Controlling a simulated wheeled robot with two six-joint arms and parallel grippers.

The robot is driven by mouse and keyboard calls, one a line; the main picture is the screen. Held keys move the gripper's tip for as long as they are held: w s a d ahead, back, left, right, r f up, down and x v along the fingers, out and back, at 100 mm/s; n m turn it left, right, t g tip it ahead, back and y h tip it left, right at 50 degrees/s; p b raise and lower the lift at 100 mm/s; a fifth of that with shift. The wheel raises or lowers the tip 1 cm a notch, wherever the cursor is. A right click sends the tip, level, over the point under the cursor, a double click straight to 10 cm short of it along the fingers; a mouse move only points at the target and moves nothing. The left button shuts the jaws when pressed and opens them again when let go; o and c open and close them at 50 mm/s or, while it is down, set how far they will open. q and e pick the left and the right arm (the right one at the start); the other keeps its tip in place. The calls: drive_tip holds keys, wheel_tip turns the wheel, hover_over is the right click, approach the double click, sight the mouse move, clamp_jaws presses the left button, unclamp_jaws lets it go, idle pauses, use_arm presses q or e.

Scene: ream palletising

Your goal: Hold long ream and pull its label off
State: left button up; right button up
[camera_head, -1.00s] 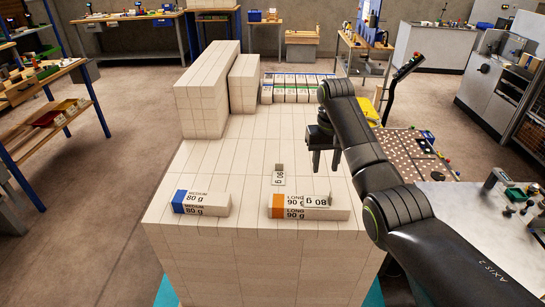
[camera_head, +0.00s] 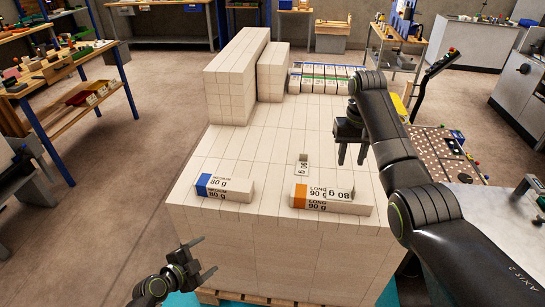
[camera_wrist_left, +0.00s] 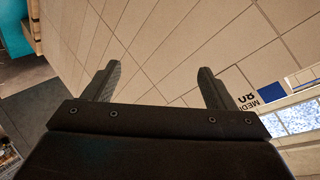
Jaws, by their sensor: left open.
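The long ream (camera_head: 360,208), white with an orange end band and "LONG 90 g" print, lies near the front edge of the white stack top. A small label (camera_head: 340,194) reading "80 g" is on it, over its right half. My left gripper (camera_head: 207,256) is low at the left, in front of the stack, open and empty. Its spread fingers (camera_wrist_left: 158,75) also show in the left wrist view, facing the stack's side. My right gripper (camera_head: 352,162) hangs beyond and above the long ream, fingers apart and empty.
A blue-banded medium ream (camera_head: 225,189) lies left of the long ream; part of it shows in the left wrist view (camera_wrist_left: 271,91). Taller white stacks (camera_head: 235,85) and a row of reams (camera_head: 325,82) stand at the back.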

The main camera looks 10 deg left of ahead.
use_arm(q)
drive_tip(key=w+d+r+m+h, duration=0.3)
drive_tip(key=w+d+r+m, duration=0.15)
drive_tip(key=r, duration=0.55)
drive_tip(key=w+d+r+m+h, duration=0.3)
drive_tip(key=d+r+m+h, duration=0.15)
drive_tip(key=r, duration=0.55)
drive_tip(key=g+y, duration=0.2)
drive_tip(key=g, duration=0.4)
approach(296, 190)
drive_tip(key=w+a+r, duration=0.2)
drive_tip(key=w+d+r+n+g+y, duration=0.2)
drive_tip(key=d+r+n+g+y, duration=0.1)
drive_tip(key=r+n+g+y, duration=0.3)
drive_tip(key=shift+m, duration=0.5)
drive_tip(key=x, duration=1)
drive_tip(key=d+x, duration=0.1)
drive_tip(key=x, duration=0.5)
drive_tip(key=shift+w+d+r, duration=0.15)
drive_tip(key=shift+w+r, duration=0.05)
drive_tip(key=shift+w, duration=0.1)
drive_tip(key=shift+c, duration=0.5)
